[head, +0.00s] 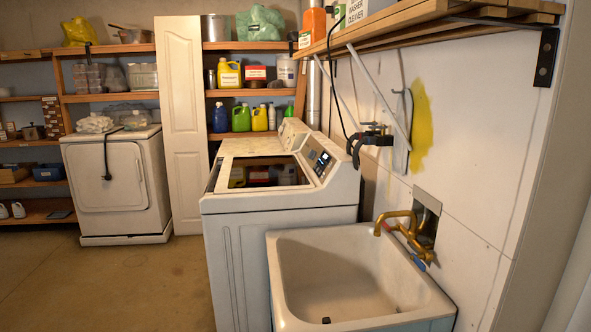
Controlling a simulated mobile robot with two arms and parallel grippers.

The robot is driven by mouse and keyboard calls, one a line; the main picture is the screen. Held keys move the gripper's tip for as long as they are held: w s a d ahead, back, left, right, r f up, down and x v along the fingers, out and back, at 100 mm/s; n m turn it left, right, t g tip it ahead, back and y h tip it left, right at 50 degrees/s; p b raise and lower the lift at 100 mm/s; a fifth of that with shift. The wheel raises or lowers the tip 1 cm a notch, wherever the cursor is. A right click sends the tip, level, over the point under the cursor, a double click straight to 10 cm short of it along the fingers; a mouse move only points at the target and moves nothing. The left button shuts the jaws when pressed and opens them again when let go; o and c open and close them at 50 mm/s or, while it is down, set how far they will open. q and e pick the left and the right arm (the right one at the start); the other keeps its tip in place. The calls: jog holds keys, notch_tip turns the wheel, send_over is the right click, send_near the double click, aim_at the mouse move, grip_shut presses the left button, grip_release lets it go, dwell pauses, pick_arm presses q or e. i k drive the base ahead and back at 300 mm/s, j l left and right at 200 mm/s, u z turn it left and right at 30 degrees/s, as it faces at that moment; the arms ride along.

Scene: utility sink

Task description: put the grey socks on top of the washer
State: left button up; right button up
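A white top-loading washer (285,225) stands in the middle, just behind the sink. Its top has a dark glass-like panel (268,173) that shows reflections of bottles, and a control panel (320,160) on the right. I cannot make out any grey socks. A pale crumpled bundle (95,123) lies on another white machine at the back left; I cannot tell what it is. Neither of my grippers is in view.
A white utility sink (283,300) with a brass faucet (405,230) stands at front right. The other white machine (108,180) is at back left. A wooden shelf (430,25) overhangs the right wall. Loaded shelves line the back. The floor (130,285) at left is clear.

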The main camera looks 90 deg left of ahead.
aim_at(260, 169)
jog(key=j+u, duration=0.15)
jog(key=u, duration=0.3)
jog(key=j+u, duration=0.15)
jog(key=u, duration=0.3)
jog(key=j+u, duration=0.2)
jog(key=u, duration=0.25)
jog(key=j+u, duration=0.15)
jog(key=u, duration=0.3)
jog(key=j+u, duration=0.15)
jog(key=u, duration=0.3)
jog(key=i+j+u, duration=1)
jog(key=i, duration=0.15)
